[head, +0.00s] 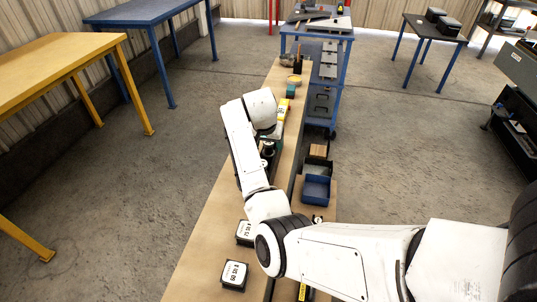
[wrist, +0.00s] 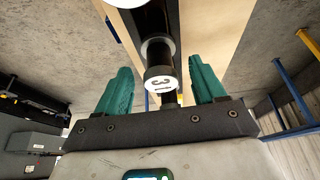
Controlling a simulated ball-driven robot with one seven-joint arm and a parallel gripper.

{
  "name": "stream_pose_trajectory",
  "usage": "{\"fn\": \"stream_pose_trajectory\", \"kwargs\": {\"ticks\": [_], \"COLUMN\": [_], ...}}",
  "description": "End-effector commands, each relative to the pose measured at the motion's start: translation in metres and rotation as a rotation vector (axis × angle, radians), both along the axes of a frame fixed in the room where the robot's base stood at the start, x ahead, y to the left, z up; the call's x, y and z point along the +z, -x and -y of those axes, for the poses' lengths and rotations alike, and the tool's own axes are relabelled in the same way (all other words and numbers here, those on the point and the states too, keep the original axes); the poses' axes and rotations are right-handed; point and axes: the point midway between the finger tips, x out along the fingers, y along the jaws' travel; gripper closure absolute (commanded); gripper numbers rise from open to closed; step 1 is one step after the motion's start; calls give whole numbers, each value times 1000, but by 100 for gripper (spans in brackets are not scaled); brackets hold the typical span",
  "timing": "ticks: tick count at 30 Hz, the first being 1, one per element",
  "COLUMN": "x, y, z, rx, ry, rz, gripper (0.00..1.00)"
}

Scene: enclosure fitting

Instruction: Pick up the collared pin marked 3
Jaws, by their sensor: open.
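In the wrist view, the collared pin marked 3 (wrist: 161,80) is a dark cylinder with a pale collar and a white round face bearing the 3. My gripper (wrist: 163,78) is open, with one teal finger on each side of the pin in the picture. Gaps show between the pin and both fingers, and I see no contact. How deep the pin sits between the fingers I cannot tell. In the head view my arm bends over the long wooden bench (head: 207,233), and my fingers are not clearly visible there.
Dark blocks with white labels (head: 234,274) sit on the near bench. A blue bin (head: 316,190) stands right of the bench. A blue trolley (head: 341,50) is at the far end. Yellow (head: 60,60) and blue (head: 145,11) tables stand left, with open floor between.

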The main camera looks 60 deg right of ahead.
Motion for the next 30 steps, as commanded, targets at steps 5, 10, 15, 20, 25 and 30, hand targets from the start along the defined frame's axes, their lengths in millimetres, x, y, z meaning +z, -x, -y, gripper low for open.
{"fn": "stream_pose_trajectory", "kwargs": {"ticks": [5, 10, 15, 20, 25, 30], "x": [-17, -19, -19, -19, -19, -19], "y": [-3, -3, -3, -3, -3, -3], "z": [6, 8, 7, 7, 7, 7], "rx": [1, 1, 1, 1, 1, 1], "ry": [-1, 1, 1, 1, 1, 1], "rz": [-1, 1, 1, 1, 1, 1], "gripper": [31, 31, 38, 53, 69, 85]}}
